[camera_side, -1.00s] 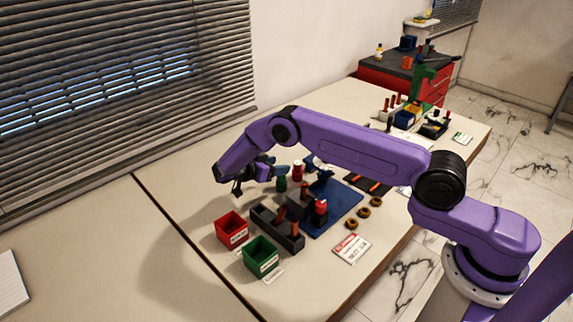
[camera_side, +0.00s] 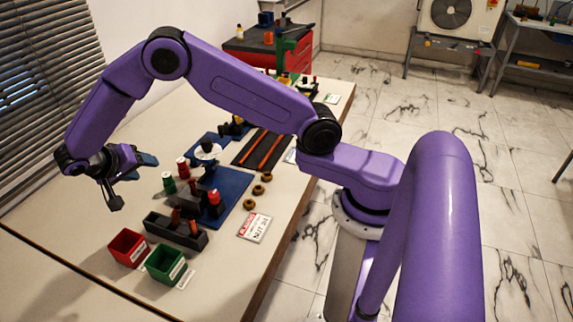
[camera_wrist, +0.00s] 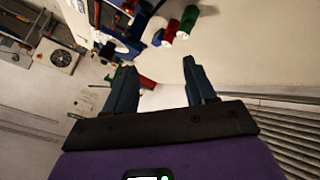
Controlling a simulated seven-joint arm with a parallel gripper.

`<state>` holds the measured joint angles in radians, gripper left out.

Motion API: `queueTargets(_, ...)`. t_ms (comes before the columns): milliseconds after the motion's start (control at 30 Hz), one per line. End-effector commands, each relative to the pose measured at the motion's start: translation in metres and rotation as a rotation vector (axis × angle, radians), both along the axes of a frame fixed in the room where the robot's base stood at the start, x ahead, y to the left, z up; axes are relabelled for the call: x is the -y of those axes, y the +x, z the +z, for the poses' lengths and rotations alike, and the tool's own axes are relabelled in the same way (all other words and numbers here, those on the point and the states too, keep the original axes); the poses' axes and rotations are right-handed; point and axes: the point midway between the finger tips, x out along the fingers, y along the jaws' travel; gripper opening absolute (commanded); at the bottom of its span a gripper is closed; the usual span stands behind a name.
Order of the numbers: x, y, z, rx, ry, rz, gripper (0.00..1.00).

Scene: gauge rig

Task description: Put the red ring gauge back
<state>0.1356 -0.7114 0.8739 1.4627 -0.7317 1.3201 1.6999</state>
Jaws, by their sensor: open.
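A red cylindrical piece with a pale top (camera_side: 183,168) stands on the bench behind a green one (camera_side: 169,185); I cannot tell whether it is the red ring gauge. Both show at the top of the wrist view, the red piece (camera_wrist: 171,32) beside the green one (camera_wrist: 188,19). Another red piece (camera_side: 214,198) stands by the dark block on the blue mat. My gripper (camera_side: 148,163) is above the bench, left of the red and green pieces. In the wrist view its two fingers (camera_wrist: 158,64) are spread, with nothing between them.
A blue stand with a round white top (camera_side: 207,152) is right of the pieces. A dark slotted block (camera_side: 175,231), a red bin (camera_side: 128,247) and a green bin (camera_side: 165,263) sit nearer. Brass-coloured rings (camera_side: 258,190) and a sign (camera_side: 254,227) lie along the right edge.

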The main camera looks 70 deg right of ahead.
Motion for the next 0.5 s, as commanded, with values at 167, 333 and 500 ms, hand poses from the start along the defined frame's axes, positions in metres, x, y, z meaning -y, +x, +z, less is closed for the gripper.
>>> queueTargets(167,-0.017,-0.059,0.038,-0.215,0.134,0.282,0.55)
queueTargets(333,-0.021,-0.125,0.064,-0.398,0.245,0.580,0.55)
queueTargets(500,-0.016,-0.197,0.082,-0.548,0.343,0.903,0.55)
